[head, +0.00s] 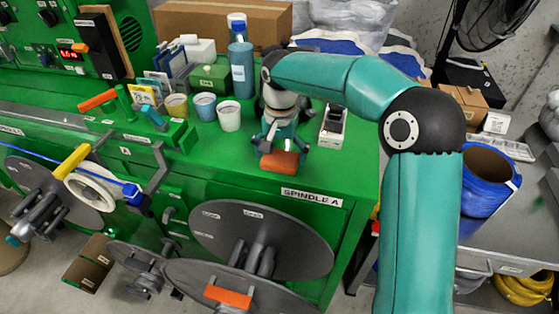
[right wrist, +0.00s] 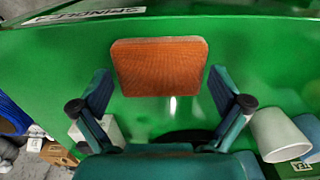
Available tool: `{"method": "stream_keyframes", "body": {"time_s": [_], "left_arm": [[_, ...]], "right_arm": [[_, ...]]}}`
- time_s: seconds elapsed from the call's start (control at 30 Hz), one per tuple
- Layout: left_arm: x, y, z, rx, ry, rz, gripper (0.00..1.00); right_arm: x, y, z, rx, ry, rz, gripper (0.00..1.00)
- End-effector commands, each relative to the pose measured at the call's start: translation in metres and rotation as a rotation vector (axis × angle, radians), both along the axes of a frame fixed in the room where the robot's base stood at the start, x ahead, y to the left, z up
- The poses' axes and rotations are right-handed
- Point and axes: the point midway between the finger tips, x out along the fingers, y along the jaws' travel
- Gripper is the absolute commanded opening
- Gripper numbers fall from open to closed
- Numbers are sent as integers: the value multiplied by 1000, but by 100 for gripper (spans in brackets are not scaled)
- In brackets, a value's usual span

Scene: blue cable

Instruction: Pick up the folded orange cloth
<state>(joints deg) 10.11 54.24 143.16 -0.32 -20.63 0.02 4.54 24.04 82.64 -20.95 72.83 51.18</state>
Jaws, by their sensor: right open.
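The folded orange cloth (head: 280,162) lies on the green machine top near its front edge, above the SPINDLE A label. In the right wrist view the cloth (right wrist: 160,66) is a flat rounded block between and just beyond my fingers. My right gripper (head: 279,150) reaches down over the machine top at the cloth. In the right wrist view my right gripper (right wrist: 158,82) is open, one finger on each side of the cloth with green surface showing between. My left gripper is not in view.
White cup (head: 229,116), blue cup (head: 204,107) and yellow cup (head: 177,106) stand left of my right gripper. A blue bottle (head: 241,68) and green box (head: 210,78) stand behind. A white device (head: 333,124) is close on the right.

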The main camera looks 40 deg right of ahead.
Motion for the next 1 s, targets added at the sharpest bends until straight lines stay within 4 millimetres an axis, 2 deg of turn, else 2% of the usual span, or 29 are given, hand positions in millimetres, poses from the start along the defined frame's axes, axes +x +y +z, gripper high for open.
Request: {"method": "stream_keyframes", "body": {"time_s": [0.27,0.5,0.83,1.0], "left_arm": [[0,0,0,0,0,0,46],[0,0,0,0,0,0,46],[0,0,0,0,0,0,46],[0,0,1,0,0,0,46]], "right_arm": [[0,0,-5,0,-1,-1,100],[0,-1,-4,-1,-1,-1,64],[0,-1,-2,0,-1,-1,64],[1,0,9,0,-3,-2,64]]}}
